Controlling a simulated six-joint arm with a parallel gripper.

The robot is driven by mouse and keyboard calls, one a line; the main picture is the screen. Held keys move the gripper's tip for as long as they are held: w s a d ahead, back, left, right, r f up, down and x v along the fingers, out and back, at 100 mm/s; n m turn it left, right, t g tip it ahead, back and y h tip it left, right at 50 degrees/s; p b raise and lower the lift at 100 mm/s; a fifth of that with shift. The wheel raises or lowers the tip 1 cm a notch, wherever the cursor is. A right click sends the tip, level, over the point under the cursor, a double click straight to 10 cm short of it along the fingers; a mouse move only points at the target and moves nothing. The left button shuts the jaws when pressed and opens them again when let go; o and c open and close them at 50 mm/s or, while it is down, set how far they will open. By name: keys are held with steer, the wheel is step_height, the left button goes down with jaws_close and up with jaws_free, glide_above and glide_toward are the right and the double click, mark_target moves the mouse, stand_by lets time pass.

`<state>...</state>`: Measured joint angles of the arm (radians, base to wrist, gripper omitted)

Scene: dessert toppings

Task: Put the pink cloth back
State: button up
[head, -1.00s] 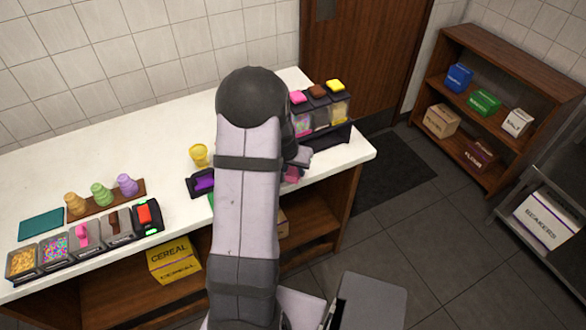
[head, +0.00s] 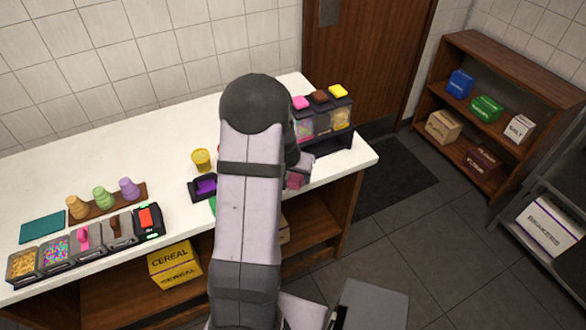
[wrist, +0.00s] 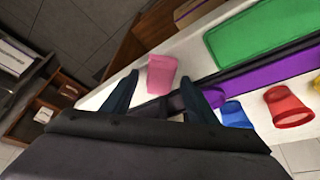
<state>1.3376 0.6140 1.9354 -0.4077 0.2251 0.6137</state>
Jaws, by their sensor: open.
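The pink cloth (head: 297,181) lies near the front edge of the white counter, partly behind my arm in the head view. In the wrist view the pink cloth (wrist: 161,74) looks like a small folded block near the counter edge. My gripper (wrist: 160,78) is open, and its two dark fingertips appear on either side of the cloth. I cannot tell whether they touch it. In the head view my gripper (head: 301,162) is mostly hidden by my arm. A dark holder (head: 196,191) with a purple piece (head: 206,187) sits left of my arm.
A green piece (wrist: 275,38) and a purple strip (wrist: 268,80) lie right of the cloth. Red (wrist: 287,107) and blue (wrist: 234,114) cups stand nearby. A topping dispenser (head: 322,118) stands at the counter's right end. Free counter lies at the back left.

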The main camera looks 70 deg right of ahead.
steer(key=b+v, duration=0.1)
steer(key=v, duration=1.1)
steer(key=shift+r, duration=0.15)
steer(key=shift+w, duration=0.1)
steer(key=w+a+f+n+t+y, duration=0.1)
steer(key=w+a+n, duration=0.3)
steer(key=w+a, duration=0.55)
steer(key=w+a+f+n+y, duration=0.15)
steer(key=w+a+n, duration=0.45)
steer(key=a, duration=0.6)
steer(key=s+a+f+n+g+y, duration=0.1)
steer(key=a+n, duration=0.7)
steer(key=a, duration=1.4)
steer(key=shift+s+f+y, duration=0.15)
steer(key=shift+s+y, duration=0.4)
steer(key=shift+s, duration=0.45)
steer(key=shift+a, duration=0.1)
